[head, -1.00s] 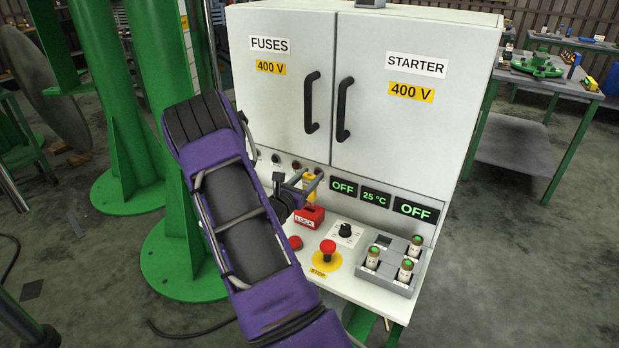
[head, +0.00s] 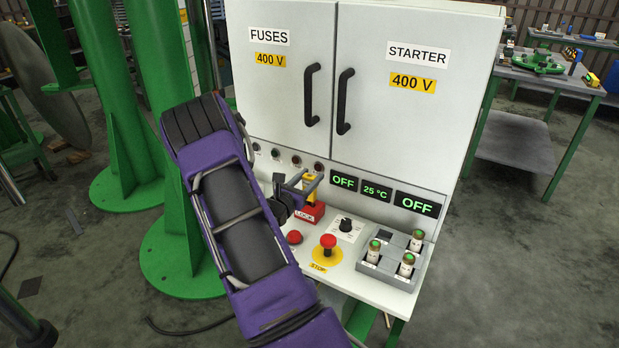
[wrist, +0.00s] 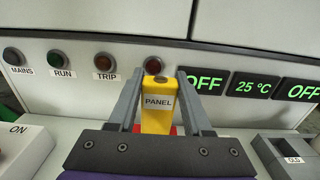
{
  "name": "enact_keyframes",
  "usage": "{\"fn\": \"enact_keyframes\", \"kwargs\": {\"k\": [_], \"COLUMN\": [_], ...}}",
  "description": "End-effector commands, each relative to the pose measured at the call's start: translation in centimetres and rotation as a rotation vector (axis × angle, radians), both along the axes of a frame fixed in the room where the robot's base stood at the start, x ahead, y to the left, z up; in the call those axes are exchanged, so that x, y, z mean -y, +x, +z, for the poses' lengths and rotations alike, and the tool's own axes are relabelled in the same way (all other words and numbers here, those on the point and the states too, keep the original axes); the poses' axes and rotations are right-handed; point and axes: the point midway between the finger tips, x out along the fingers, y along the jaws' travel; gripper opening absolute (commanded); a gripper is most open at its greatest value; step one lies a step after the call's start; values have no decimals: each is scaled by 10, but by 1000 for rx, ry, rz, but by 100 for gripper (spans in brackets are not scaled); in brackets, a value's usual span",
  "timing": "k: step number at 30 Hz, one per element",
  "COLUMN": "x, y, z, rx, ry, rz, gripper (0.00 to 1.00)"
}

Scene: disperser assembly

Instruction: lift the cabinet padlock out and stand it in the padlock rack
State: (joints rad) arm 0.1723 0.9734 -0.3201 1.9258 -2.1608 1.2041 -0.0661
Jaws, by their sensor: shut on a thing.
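The yellow cabinet padlock (head: 310,195), labelled PANEL, is upright between the fingers of my gripper (head: 305,182). In the wrist view the padlock (wrist: 157,118) shows its label and top, with a grey finger on each side; my gripper (wrist: 158,76) is shut on it. The red padlock rack (head: 306,214), labelled LOCK, stands on the cabinet's ledge directly under the padlock. The padlock's lower end is at the rack's top; I cannot tell how deep it sits in the slot. In the wrist view only slivers of red show beside the padlock.
A red stop button (head: 328,243) on a yellow disc, a black rotary knob (head: 346,224) and a grey holder (head: 397,281) with several fuses are on the ledge to the right. The cabinet doors (head: 400,130) with black handles rise behind, above the displays (head: 378,191).

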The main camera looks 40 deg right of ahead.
Motion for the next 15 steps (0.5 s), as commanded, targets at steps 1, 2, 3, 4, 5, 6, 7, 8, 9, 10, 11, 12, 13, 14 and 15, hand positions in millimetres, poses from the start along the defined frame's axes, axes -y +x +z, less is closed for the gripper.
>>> {"fn": "enact_keyframes", "kwargs": {"k": [1, 2, 3, 4, 5, 6, 7, 8, 9, 10, 11, 12, 13, 14, 15], "x": [0, 0, 0, 0, 0, 0, 0, 0, 0, 0, 0, 0, 0, 0, 0], "y": [0, 0, 0, 0, 0, 0, 0, 0, 0, 0, 0, 0, 0, 0, 0], "z": [-1, -1, -2, -3, -4, -5, -6, -6, -7, -8, -9, -10, -11, -12, -13], "rx": [0, 0, 0, 1, 1, 1, 1, 1, 0, 0, 0, 0, -1, -1, -1], "ry": [-1, -1, -1, -1, -1, -1, -1, -1, -1, -1, -1, -1, -1, -1, -1], "rz": [0, 0, 0, 0, 0, 0, 0, 0, 0, 0, 0, 0, 0, 0, 0], "gripper": [0, 0, 0, 0, 0, 0, 0, 0, 0, 0, 0, 0, 0, 0, 0]}}
